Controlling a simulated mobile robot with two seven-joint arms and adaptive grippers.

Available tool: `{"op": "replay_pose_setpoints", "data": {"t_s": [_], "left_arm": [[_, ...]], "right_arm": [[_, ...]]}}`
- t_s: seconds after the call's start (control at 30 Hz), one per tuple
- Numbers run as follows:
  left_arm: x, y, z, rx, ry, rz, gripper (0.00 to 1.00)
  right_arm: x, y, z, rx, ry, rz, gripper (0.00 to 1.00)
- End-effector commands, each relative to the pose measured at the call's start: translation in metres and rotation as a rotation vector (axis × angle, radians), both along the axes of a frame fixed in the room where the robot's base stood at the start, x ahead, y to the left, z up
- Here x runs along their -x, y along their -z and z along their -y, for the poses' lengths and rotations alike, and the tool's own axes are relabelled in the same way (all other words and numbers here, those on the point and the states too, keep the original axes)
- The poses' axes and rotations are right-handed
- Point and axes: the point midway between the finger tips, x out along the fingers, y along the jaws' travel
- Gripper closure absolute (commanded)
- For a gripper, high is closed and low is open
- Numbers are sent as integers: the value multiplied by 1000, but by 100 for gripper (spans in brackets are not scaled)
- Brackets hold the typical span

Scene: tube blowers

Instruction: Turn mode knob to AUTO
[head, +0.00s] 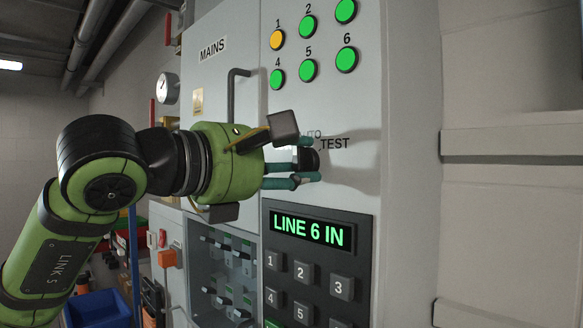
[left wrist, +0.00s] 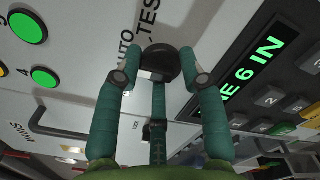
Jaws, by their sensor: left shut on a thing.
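The black mode knob (head: 313,157) sits on the grey cabinet front, between the lamps and the keypad. The label TEST (head: 335,143) is beside it at the upper right, and the AUTO label is partly covered by my gripper. My left gripper (head: 306,163) is shut on the knob. I cannot tell which label the knob points to. My right gripper is not in view.
Green lamps (head: 346,60) and one yellow lamp (head: 277,39) are above the knob. A display (head: 310,229) reading LINE 6 IN and a numbered keypad (head: 305,271) are below. A dark handle (head: 232,95) sticks out on the MAINS door.

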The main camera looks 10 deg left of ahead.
Motion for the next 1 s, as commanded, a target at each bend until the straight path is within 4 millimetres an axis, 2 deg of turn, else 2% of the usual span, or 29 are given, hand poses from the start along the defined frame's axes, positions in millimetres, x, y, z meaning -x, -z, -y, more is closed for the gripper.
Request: {"op": "replay_pose_setpoints", "data": {"t_s": [0.03,0.53,0.57,0.6,1.0], "left_arm": [[2,-6,-1,2,1,19,92],[2,-6,-1,-11,1,28,92],[2,-6,-1,-11,1,28,48],[2,-6,-1,-11,1,28,37],[4,-2,-3,-16,1,18,37]], "right_arm": [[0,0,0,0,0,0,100],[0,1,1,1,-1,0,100],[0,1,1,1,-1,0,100],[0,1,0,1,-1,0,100],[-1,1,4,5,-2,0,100]]}}
